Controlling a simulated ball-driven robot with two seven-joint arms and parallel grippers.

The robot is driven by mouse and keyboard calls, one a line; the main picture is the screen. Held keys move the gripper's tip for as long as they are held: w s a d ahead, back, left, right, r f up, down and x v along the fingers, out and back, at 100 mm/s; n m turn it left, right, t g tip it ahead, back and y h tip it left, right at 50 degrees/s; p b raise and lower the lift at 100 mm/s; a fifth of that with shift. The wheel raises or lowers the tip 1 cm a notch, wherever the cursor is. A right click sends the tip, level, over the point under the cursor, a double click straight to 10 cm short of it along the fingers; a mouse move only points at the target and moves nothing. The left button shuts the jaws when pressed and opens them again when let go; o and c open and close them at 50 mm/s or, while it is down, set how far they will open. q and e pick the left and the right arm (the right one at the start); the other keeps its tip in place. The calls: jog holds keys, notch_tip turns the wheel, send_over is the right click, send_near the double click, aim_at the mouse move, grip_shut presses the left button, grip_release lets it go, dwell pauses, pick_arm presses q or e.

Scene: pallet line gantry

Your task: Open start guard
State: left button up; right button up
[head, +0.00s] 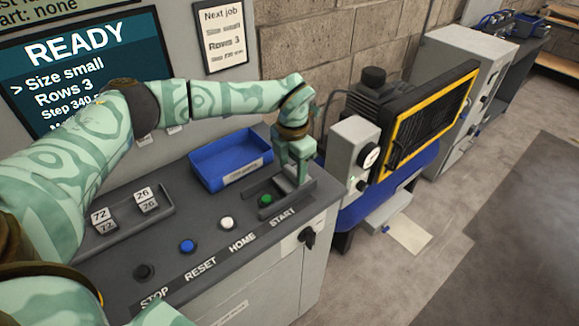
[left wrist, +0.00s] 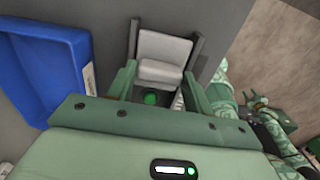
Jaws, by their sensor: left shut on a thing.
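The start guard, a light grey flap (left wrist: 163,50) with a thick lip, shows in the left wrist view between two dark side posts. The green START button (left wrist: 151,98) shows just below the lip; it also shows in the head view (head: 266,199), at the right end of the console. My left gripper (head: 291,182) points down beside the button. In the left wrist view its fingers (left wrist: 158,82) stand either side of the guard's lip and are shut on it. The guard's exact tilt is hard to tell, as the gripper hides most of it in the head view.
A blue tray (head: 231,160) lies on the console just left of my left gripper. Black, blue and white buttons (head: 187,246) line the front. A rack with number blocks (head: 125,216) stands at left. A yellow-framed machine (head: 432,115) stands to the right.

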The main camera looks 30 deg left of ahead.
aim_at(293, 169)
pick_arm(q)
jog(key=o, duration=1.4)
jog(key=shift+w, duration=0.1)
notch_tip(293, 169, up, 16)
jog(key=shift+r+p, duration=0.2)
jog(key=shift+p, duration=0.9)
jog(key=shift+f, duration=0.1)
